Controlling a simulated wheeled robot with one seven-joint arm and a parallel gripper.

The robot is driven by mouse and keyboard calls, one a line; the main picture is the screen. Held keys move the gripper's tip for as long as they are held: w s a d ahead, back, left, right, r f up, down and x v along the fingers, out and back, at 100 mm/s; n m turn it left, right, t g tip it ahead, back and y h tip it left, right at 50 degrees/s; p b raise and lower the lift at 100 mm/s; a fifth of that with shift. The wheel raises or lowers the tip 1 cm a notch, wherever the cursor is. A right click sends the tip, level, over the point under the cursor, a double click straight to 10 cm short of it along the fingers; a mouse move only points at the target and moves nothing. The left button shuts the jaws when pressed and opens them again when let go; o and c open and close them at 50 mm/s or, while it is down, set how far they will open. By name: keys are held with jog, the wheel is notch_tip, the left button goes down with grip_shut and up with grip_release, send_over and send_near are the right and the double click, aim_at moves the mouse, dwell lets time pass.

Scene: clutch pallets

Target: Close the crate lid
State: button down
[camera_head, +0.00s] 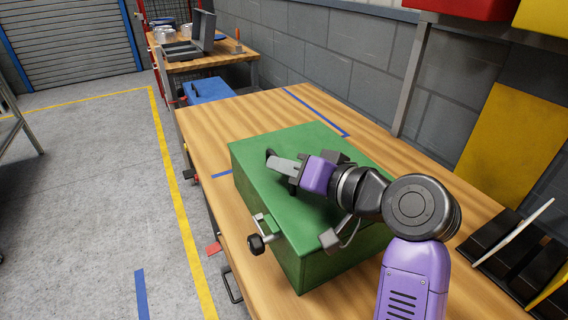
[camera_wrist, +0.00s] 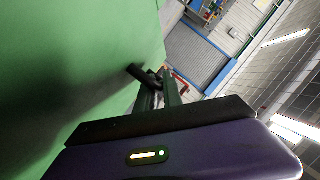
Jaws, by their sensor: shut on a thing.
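The green crate (camera_head: 302,278) stands on the wooden workbench. Its green lid (camera_head: 290,142) lies flat over the top, and I see no clear gap along the visible edges. The lid's green face fills the left of the wrist view (camera_wrist: 60,60). A metal latch with a black knob (camera_head: 256,244) is on the crate's near left side. A grey bracket (camera_head: 335,238) is at the near right.
Black angled holders (camera_head: 510,250) stand at the bench's right end. A yellow panel (camera_head: 515,145) leans on the wall under a shelf with red and yellow bins. Bare bench (camera_head: 215,130) lies beyond the crate. A grey open case (camera_head: 190,45) sits on a farther bench.

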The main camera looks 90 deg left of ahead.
aim_at(312, 205)
jog(key=shift+d+f, duration=0.1)
jog(key=shift+f, duration=0.25)
jog(key=shift+s+f, duration=0.1)
jog(key=shift+f, duration=0.05)
jog(key=c, duration=1.8)
grip_release()
jog(key=shift+o, duration=0.2)
jog(key=shift+v, duration=4)
jog(key=shift+s, duration=0.1)
